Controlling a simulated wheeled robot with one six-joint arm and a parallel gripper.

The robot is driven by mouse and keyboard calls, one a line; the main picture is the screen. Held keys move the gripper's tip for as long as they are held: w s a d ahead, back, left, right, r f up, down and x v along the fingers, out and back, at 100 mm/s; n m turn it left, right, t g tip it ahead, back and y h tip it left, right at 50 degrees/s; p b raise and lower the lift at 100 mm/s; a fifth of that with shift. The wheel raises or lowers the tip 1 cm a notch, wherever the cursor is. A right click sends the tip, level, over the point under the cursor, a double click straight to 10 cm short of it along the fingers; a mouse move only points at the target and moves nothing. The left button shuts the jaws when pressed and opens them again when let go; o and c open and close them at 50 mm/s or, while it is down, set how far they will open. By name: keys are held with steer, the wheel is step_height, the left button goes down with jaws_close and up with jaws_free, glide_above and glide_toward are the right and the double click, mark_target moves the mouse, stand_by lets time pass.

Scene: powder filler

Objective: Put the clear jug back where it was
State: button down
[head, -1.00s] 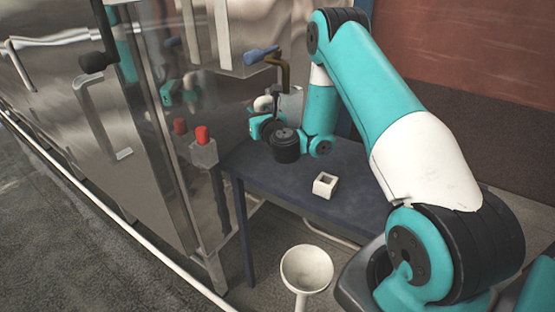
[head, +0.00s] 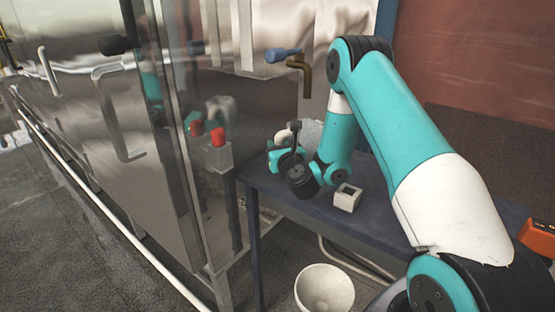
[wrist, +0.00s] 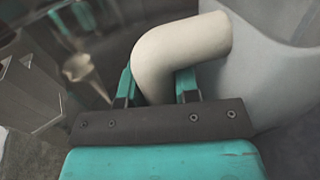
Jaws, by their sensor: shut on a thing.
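The clear jug (head: 312,132) shows only in part in the head view, pale and grey, behind my wrist over the blue table. In the wrist view its smooth, pale body (wrist: 280,65) fills the right side. Its thick, cream, bent handle (wrist: 178,48) passes between my fingers. My gripper (head: 284,150) is shut on that handle, and it also shows in the wrist view (wrist: 158,88). The jug's base is hidden, so I cannot tell whether it touches the table.
The blue table (head: 307,208) carries a small white square holder (head: 347,197). A white funnel-like bowl (head: 325,288) stands in front. A blue-handled brass valve pipe (head: 300,65) hangs above.

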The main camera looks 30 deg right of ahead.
steer(key=shift+f, duration=0.5)
steer(key=shift+f+b, duration=0.3)
steer(key=shift+b, duration=0.05)
steer(key=c, duration=0.9)
jaws_free()
steer(key=shift+o, duration=0.2)
steer(key=shift+r, duration=0.1)
